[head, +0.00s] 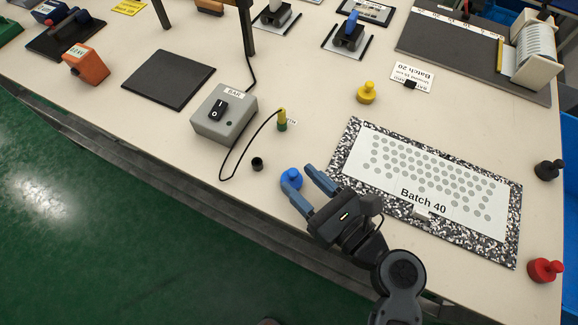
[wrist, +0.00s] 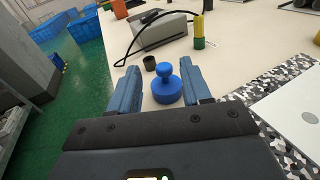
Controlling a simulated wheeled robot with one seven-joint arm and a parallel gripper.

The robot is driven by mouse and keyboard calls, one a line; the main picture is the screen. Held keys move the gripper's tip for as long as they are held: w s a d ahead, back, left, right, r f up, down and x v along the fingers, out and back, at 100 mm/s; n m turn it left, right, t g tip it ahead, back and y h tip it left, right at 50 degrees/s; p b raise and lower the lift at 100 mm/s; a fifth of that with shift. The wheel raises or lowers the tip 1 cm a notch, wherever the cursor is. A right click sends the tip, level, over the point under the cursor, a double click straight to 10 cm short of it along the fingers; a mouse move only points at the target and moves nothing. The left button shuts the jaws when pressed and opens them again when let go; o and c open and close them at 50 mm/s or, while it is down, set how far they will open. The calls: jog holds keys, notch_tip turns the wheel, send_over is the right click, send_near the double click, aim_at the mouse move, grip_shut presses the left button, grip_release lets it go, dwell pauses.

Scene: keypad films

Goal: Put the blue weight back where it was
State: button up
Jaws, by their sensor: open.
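The blue weight (head: 291,179) stands upright on the table near its front edge, left of the speckled board. It has a wide round base and a knob on top. In the wrist view the blue weight (wrist: 167,86) stands between the two blue fingers. My gripper (head: 312,186) is open around or just short of it; I cannot tell whether a finger touches it. The fingers also show in the wrist view (wrist: 160,84), spread on either side of the weight.
The speckled board (head: 344,157) carries a "Batch 40" sheet (head: 420,170). A yellow weight (head: 366,93), black weight (head: 548,169) and red weight (head: 545,270) stand around it. A small black cup (head: 257,164), a cable and a grey switch box (head: 223,115) lie left of the blue weight.

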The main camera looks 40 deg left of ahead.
jog(key=d, duration=0.4)
jog(key=s+d, duration=0.1)
jog(key=d, duration=0.1)
jog(key=shift+d+r, duration=0.1)
jog(key=shift+r, duration=0.15)
jog(key=shift+s, duration=0.1)
